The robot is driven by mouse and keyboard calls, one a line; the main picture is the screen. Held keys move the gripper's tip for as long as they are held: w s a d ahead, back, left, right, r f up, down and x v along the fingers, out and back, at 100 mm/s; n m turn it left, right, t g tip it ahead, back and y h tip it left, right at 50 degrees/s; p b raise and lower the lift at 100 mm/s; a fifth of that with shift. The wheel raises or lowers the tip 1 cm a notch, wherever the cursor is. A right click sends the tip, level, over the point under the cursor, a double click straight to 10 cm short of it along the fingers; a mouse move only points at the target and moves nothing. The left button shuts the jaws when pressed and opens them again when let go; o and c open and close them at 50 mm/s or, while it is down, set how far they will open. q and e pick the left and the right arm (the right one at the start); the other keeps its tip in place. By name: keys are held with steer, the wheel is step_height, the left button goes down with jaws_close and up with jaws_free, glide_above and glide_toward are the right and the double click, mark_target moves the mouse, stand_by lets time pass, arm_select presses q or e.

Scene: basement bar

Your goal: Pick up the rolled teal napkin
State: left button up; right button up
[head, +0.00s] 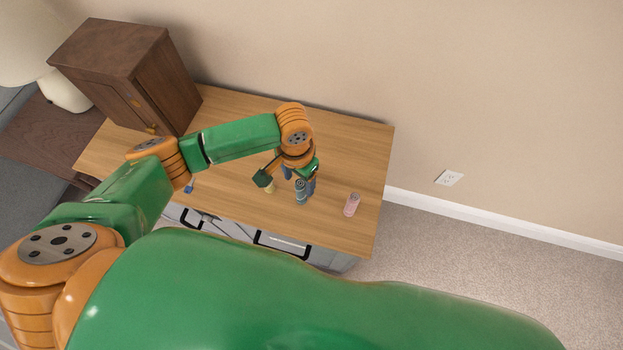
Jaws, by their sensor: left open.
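The rolled teal napkin (301,194) stands upright on the wooden cabinet top, near its front edge and right of the middle. My left gripper (300,181) is open and points down right at the napkin. Its fingers appear to be on either side of the napkin's upper part, but I cannot tell whether they touch it. The hand and wrist hide part of the area behind the napkin. My right gripper is not in view.
A pink roll (351,205) stands to the right on the cabinet top (340,150). A small yellow thing (270,186) is partly hidden left of the napkin. A small blue thing (190,187) lies farther left. A dark wooden box cabinet (125,75) stands at the back left.

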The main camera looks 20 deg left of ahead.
mark_target(301, 192)
arm_select(q)
step_height(301, 192, down, 6)
steer(key=shift+s+d+f+b, duration=0.1)
steer(key=shift+d+b, duration=0.05)
steer(key=shift+b, duration=0.45)
jaws_close()
